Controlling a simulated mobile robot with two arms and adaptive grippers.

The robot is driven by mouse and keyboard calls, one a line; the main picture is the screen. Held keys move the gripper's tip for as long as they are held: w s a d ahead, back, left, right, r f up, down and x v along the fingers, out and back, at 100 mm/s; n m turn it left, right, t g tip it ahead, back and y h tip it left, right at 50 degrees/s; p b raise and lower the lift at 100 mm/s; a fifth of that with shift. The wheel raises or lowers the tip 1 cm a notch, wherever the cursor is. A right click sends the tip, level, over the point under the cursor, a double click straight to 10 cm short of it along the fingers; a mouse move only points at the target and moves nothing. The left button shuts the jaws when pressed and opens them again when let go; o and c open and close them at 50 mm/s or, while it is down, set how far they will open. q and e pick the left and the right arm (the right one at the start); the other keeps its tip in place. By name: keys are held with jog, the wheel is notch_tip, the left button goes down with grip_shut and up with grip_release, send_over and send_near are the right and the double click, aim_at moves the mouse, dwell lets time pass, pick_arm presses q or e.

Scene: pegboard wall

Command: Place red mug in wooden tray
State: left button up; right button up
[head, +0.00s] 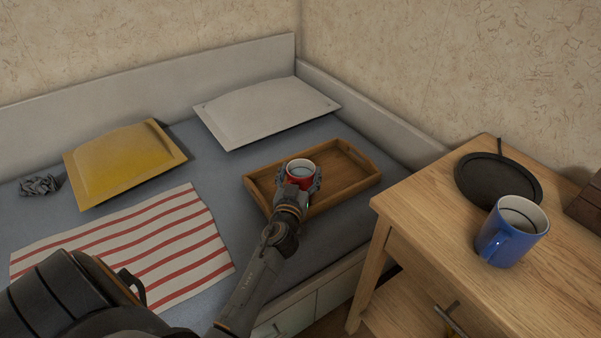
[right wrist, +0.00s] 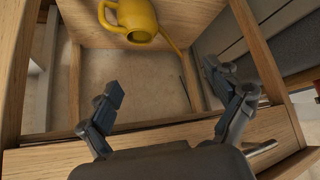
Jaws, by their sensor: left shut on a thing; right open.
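The red mug (head: 301,168) is in the grasp of my left gripper (head: 298,183), its opening facing up. It shows over the middle-left part of the wooden tray (head: 349,194), which lies on the blue-grey bed. The gripper covers the mug's near side and underside, so I cannot tell whether the mug touches the tray floor. The rest of the tray looks empty. My right gripper (right wrist: 163,85) is open and empty in the right wrist view, in front of a wooden furniture frame.
A wooden nightstand (head: 412,212) at the right holds a blue mug (head: 511,232) and a black round pan (head: 497,180). A yellow pillow (head: 122,160), a white pillow (head: 266,110) and a striped cloth (head: 125,245) lie on the bed. The right wrist view shows a yellow watering can (right wrist: 136,20).

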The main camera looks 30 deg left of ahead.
pick_arm(q)
jog(key=shift+f+b, duration=0.15)
jog(key=shift+b, duration=0.15)
pick_arm(e)
jog(key=w+r+t, duration=0.1)
jog(key=w+a, duration=0.1)
jog(key=w, duration=0.1)
jog(key=shift+r+t, duration=0.4)
